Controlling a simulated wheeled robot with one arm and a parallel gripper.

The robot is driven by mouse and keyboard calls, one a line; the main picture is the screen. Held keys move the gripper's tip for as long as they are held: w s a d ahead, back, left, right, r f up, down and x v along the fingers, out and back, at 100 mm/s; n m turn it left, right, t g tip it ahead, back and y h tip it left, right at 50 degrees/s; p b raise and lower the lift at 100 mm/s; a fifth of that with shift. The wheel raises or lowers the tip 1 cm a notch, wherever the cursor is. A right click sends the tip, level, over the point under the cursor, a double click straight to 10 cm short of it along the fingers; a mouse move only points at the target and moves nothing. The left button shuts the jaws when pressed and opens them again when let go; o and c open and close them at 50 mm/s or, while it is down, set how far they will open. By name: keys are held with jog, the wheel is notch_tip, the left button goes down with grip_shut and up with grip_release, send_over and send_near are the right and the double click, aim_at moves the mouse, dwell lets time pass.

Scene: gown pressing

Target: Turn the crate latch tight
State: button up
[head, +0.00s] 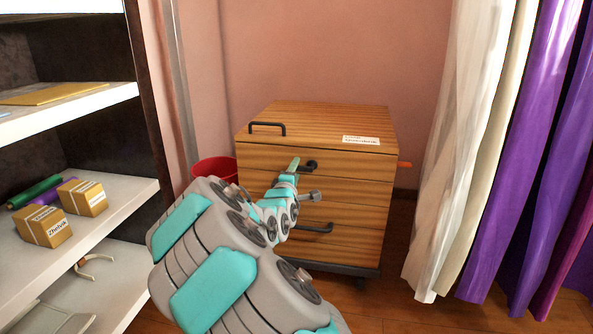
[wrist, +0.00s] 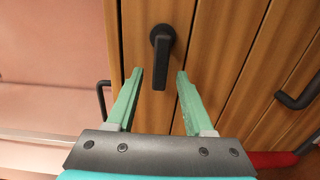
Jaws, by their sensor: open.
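The wooden crate (head: 345,205) stands against the wall, with striped boards and a white label on top. Its black latch (wrist: 162,45) shows in the wrist view as a round pivot with a short lever pointing down the picture. The latch also shows in the head view (head: 312,166), just right of my fingertips. My gripper (wrist: 160,73) is open, with one green finger on each side of the lever's free end in the picture. I cannot tell whether either finger touches it. In the head view my gripper (head: 293,165) is at the crate's upper front, partly hidden by my arm.
Black bar handles sit on the crate's top (head: 267,125) and lower front (head: 318,229). A red bin (head: 212,170) stands left of the crate. A white shelf (head: 110,205) with small boxes is at left. White and purple curtains (head: 535,160) hang at right.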

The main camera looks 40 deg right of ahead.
jog(key=shift+x, duration=0.9)
grip_shut()
